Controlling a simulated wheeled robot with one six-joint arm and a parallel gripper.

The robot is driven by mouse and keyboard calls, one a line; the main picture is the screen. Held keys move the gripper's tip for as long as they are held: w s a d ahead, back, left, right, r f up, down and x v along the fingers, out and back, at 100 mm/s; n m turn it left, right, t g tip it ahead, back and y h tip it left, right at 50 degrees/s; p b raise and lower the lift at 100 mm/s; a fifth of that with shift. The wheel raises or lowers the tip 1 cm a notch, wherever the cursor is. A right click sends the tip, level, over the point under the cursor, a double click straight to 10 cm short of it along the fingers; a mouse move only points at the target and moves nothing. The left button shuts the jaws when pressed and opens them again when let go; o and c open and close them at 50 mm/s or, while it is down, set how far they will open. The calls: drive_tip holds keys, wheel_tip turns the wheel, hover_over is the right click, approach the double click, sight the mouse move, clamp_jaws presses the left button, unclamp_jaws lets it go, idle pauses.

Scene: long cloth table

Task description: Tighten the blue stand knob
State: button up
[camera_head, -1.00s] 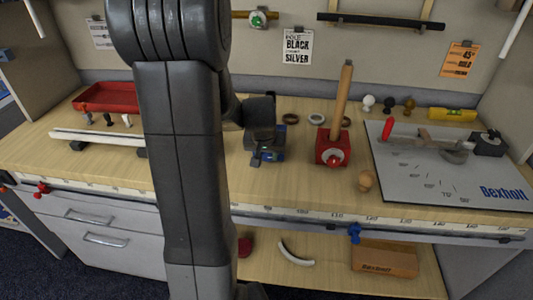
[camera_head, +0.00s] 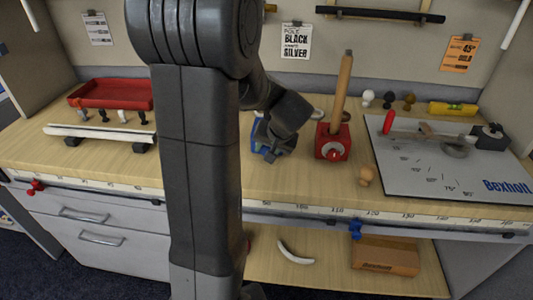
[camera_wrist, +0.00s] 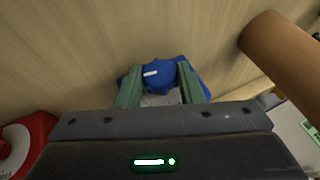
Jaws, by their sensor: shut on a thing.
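The blue stand knob (camera_wrist: 158,74) has a white mark on its top and sits between the two green fingers of my gripper (camera_wrist: 160,84) in the wrist view. The fingers are closed against its sides. Under it is a blue stand base (camera_wrist: 204,80), mostly covered by the knob and fingers. In the head view the blue stand (camera_head: 260,137) shows only partly on the table, behind my tilted gripper (camera_head: 276,148). The fingertips are hard to make out there.
A red block (camera_head: 332,143) with a wooden pole (camera_head: 343,85) stands close right of the stand. A red tray (camera_head: 112,94) and a white rail (camera_head: 95,133) are at left.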

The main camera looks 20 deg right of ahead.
drive_tip(key=o, duration=1)
drive_tip(key=shift+s+d+r, duration=0.1)
drive_tip(key=shift+s+r, duration=0.1)
drive_tip(key=shift+r, duration=0.25)
drive_tip(key=v, duration=1.3)
drive_tip(key=shift+w+f, duration=0.15)
drive_tip(key=x, duration=1.3)
drive_tip(key=shift+w+f, duration=0.1)
drive_tip(key=shift+f, duration=0.2)
drive_tip(key=shift+p, duration=0.3)
